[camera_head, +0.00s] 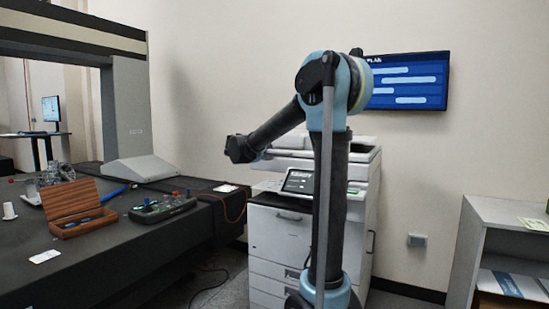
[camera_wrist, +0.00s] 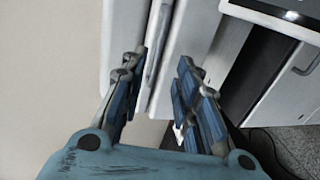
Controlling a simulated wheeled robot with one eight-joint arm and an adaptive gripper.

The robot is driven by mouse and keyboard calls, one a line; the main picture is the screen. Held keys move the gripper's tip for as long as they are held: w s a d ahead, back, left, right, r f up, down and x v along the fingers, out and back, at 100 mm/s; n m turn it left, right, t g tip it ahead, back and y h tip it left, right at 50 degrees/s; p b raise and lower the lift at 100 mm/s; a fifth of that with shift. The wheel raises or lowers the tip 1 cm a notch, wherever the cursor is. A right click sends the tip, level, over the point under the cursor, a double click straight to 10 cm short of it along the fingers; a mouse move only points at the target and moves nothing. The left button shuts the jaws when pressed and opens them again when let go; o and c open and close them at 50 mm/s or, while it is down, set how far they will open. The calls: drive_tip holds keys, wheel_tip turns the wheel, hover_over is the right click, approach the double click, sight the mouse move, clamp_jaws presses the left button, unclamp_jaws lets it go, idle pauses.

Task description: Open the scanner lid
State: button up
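The white scanner (camera_head: 281,238) stands against the wall, partly hidden behind my arm. Its pale lid (camera_head: 287,153) lies flat on top and looks closed. In the wrist view the lid appears as a white strip (camera_wrist: 122,32), with a grey seam (camera_wrist: 155,60) beside it. My gripper (camera_wrist: 161,62) is open, its two blue-padded fingers apart and nothing held between them. The fingertips lie on either side of the seam in the picture; I cannot tell whether they touch.
The scanner's tilted control screen (camera_head: 300,182) sits at its front; it also shows in the wrist view (camera_wrist: 291,15). A dark table (camera_head: 110,245) at left bears an open wooden box (camera_head: 77,208) and a control box (camera_head: 162,208). A shelf unit (camera_head: 505,212) stands at right.

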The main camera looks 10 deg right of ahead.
drive_tip(key=x, duration=0.8)
drive_tip(key=shift+c, duration=0.3)
clamp_jaws()
